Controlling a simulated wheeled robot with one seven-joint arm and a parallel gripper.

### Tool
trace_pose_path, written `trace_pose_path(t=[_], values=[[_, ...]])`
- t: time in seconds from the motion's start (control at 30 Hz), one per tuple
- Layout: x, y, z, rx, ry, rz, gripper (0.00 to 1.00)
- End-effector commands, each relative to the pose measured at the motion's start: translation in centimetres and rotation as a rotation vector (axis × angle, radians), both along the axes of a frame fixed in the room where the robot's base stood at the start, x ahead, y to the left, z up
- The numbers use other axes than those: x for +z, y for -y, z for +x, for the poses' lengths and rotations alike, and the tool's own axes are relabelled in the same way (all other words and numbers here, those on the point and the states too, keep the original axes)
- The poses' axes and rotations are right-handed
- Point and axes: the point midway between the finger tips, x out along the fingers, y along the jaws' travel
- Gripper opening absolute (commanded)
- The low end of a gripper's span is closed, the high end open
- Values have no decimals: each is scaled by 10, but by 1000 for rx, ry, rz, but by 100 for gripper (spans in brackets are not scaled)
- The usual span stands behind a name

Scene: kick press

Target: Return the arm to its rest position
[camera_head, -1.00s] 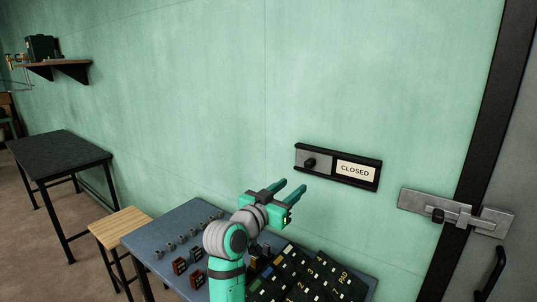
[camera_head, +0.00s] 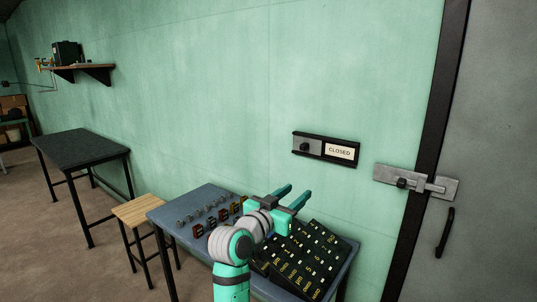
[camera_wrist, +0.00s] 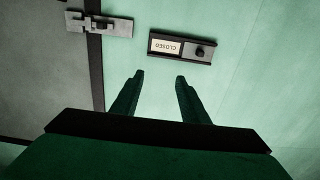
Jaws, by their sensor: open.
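My gripper (camera_head: 294,197) is open and empty, with its two green fingers apart. In the head view my arm rises from the bottom edge and the gripper hangs over the blue-grey table (camera_head: 163,217), pointing up and right toward the green wall. In the wrist view the gripper's fingers (camera_wrist: 159,82) point toward the wall, with the CLOSED sign (camera_wrist: 181,46) just beyond them, upside down. The fingers are apart from the sign, which also shows in the head view (camera_head: 340,151).
A black board of labelled tiles (camera_head: 310,262) lies on the table beneath my arm, beside several small coloured blocks (camera_head: 212,224). A wooden stool (camera_head: 136,211) and dark table (camera_head: 85,146) stand left. A grey door (camera_head: 490,120) with a sliding bolt (camera_head: 415,183) is right.

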Motion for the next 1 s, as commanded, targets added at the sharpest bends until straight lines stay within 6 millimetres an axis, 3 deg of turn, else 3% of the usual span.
trace_pose_path(t=[0.37,0.57,0.77,1.0], values=[[-61,-2,-5,57,-43,-52,41],[-108,-6,-14,107,-73,-88,41],[-182,-13,-39,191,-118,-135,41],[-268,-32,-88,313,-166,-174,41]])
